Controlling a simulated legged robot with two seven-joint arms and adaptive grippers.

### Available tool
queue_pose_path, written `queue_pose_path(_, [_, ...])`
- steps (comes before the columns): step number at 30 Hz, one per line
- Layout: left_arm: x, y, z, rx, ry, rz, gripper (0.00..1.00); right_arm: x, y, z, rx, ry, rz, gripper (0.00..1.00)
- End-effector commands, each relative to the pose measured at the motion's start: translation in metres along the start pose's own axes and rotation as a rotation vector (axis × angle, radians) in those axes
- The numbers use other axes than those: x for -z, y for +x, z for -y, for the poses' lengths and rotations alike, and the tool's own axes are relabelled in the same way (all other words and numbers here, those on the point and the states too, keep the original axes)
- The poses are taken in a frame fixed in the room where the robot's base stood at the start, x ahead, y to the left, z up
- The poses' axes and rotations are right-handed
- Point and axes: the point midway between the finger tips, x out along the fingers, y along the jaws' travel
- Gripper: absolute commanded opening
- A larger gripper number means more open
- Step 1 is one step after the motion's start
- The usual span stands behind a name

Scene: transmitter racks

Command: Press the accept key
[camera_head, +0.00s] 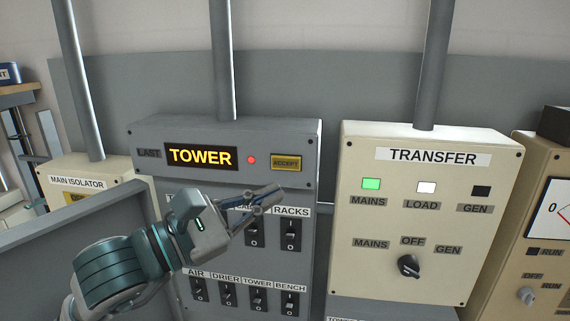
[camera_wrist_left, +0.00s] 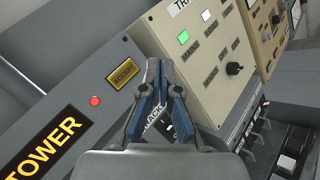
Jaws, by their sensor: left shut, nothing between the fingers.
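The accept key (camera_head: 286,163) is a small amber rectangle marked ACCEPT on the grey panel, right of a lit red lamp (camera_head: 251,160) and the lit TOWER display (camera_head: 201,157). In the left wrist view the accept key (camera_wrist_left: 123,74) lies up and left of the fingertips. My left gripper (camera_head: 277,194) is shut and empty, its tips just below the key in the head view and apart from it in the wrist view. The left gripper (camera_wrist_left: 164,68) partly hides the RACKS label. My right gripper is not in view.
Below are several black breaker switches (camera_head: 291,237) on the grey panel. The cream TRANSFER box (camera_head: 415,220) stands to the right, with a lit green MAINS lamp and a black rotary knob (camera_head: 408,266). A MAIN ISOLATOR box (camera_head: 110,172) is at left.

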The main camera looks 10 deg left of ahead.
Motion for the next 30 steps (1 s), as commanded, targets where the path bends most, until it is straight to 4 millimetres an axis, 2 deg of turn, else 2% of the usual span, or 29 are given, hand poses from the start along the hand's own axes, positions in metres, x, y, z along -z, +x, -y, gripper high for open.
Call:
queue_pose_path(13, [0.002, 0.004, -0.003, 0.001, -0.002, -0.001, 0.0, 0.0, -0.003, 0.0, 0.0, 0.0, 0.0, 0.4])
queue_pose_path(26, [0.03, 0.043, -0.032, 0.002, -0.003, -0.002, 0.0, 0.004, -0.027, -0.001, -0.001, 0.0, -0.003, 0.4])
queue_pose_path(30, [0.038, 0.053, -0.039, 0.002, -0.002, -0.001, 0.0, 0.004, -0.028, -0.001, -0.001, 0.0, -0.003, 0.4])
